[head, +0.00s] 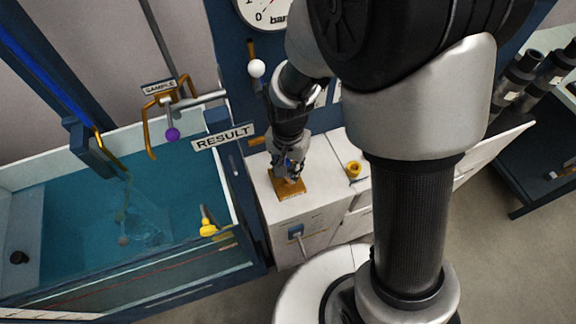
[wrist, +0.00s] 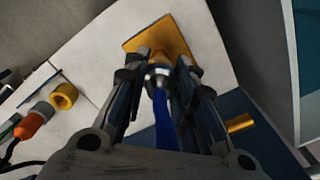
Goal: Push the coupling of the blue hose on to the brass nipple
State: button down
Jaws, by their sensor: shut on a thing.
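My gripper (head: 289,166) points down over the white cabinet top, right above the square brass plate (head: 290,190). In the wrist view, my gripper (wrist: 158,74) is shut on the silver coupling (wrist: 158,78) of the blue hose (wrist: 164,120). The hose runs back from the coupling between my fingers. The brass nipple (wrist: 160,54) on the plate is directly in front of the coupling and in line with it. The coupling's end hides part of the nipple. I cannot tell whether they touch or overlap.
A yellow ring-shaped fitting (head: 354,170) stands on the white cabinet top (head: 325,165) to the right. A water tank (head: 130,210) with a yellow handle (head: 208,228) lies left of the cabinet.

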aim_at(288, 168)
jog(key=shift+f+b, duration=1.3)
jog(key=shift+f, duration=0.4)
jog(key=c, duration=1.2)
grip_release()
jog(key=shift+c, duration=0.2)
notch_tip(288, 168, up, 12)
jog(key=shift+r, duration=0.1)
